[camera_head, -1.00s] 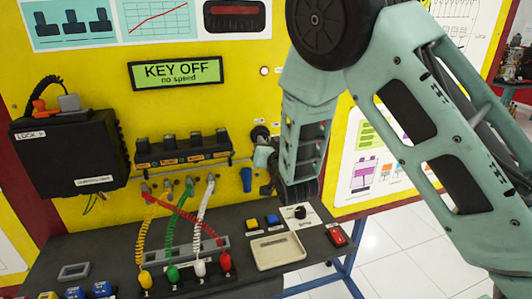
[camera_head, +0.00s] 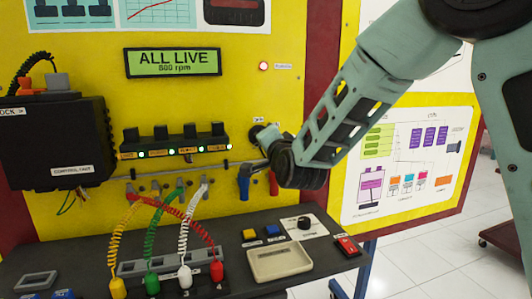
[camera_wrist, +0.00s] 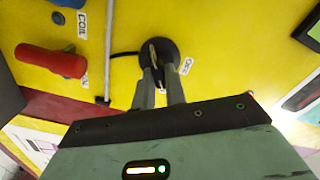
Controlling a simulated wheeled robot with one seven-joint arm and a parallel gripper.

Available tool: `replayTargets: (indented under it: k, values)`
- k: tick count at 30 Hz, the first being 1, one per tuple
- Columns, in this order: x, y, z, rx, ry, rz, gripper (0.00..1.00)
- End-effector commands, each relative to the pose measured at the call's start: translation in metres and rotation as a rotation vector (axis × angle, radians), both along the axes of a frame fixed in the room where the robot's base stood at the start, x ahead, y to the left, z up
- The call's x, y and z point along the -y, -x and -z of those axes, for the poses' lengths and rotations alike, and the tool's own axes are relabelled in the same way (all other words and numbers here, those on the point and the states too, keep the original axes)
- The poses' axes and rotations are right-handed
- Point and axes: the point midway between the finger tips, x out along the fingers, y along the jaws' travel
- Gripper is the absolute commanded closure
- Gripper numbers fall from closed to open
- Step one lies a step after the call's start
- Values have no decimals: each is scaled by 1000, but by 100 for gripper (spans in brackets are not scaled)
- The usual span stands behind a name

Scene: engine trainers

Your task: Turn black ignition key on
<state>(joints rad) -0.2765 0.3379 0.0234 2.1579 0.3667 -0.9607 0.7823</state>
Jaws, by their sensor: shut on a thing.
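The ignition switch is a round black disc (camera_wrist: 172,50) on the yellow panel in the wrist view, with the thin black key (camera_wrist: 153,54) standing out of it. My gripper (camera_wrist: 155,72) is shut on the key, one finger on each side of its bow. In the head view, my gripper (camera_head: 276,147) is at the switch (camera_head: 258,130), and its fingers and the key are mostly hidden there. The green display (camera_head: 173,62) above reads "ALL LIVE" and "800 rpm".
A row of black coils (camera_head: 173,142) with green lights is left of the switch. A blue handle (camera_head: 244,186) and a red handle (camera_head: 273,183) hang just below my gripper. The dark bench (camera_head: 235,232) carries coloured plug leads, a tray (camera_head: 279,262) and buttons.

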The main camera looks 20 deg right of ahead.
Motion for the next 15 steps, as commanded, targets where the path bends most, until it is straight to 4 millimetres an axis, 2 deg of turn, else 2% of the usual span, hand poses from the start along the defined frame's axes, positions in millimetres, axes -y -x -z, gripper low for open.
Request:
replayTargets:
  k: [15]
  values:
    - [0, 0, 0, -1, -57, 0, 100]
